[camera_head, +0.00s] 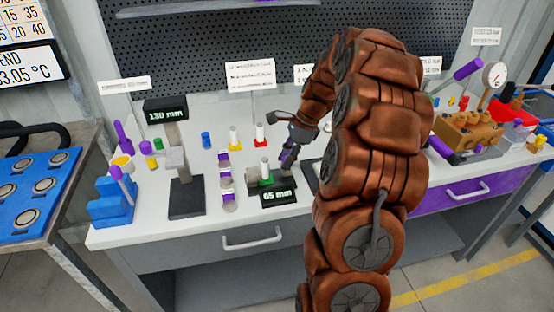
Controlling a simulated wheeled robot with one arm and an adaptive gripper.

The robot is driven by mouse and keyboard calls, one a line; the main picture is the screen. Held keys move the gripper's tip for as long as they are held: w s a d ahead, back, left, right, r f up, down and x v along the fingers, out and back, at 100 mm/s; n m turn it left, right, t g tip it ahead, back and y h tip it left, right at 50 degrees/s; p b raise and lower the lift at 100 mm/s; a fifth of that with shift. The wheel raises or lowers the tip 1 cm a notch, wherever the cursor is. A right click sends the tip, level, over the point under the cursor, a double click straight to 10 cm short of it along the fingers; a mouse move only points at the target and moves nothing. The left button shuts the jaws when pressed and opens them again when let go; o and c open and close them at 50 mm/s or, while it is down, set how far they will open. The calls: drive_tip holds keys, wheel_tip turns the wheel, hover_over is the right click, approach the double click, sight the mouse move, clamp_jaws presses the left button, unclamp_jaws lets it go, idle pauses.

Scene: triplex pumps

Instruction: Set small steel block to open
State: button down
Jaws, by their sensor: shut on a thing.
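My brown arm reaches over the white bench, and my gripper (291,150) is low above the bench top, just right of the green-based white cylinder. It is shut on a small purple piece (287,160); its fingertips are small and partly hidden. I cannot tell for sure which thing is the small steel block. Small steel pieces with purple parts (228,197) stand left of the 65 mm display (279,195). A grey block on a dark stand (186,195) is farther left, by the 130 mm display (166,112).
White cylinders on coloured bases (235,140) stand close to the gripper. A blue holder with purple-handled tools (113,203) is at the left end. A brass block with a gauge (466,130) stands at right. My arm hides the bench middle.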

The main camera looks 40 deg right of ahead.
drive_tip(key=shift+d, duration=0.2)
drive_tip(key=c, duration=0.9)
unclamp_jaws()
drive_tip(key=shift+s, duration=0.1)
drive_tip(key=shift+r, duration=0.1)
drive_tip(key=v, duration=1.1)
drive_tip(key=shift+d+r, duration=0.2)
drive_tip(key=shift+r, duration=0.2)
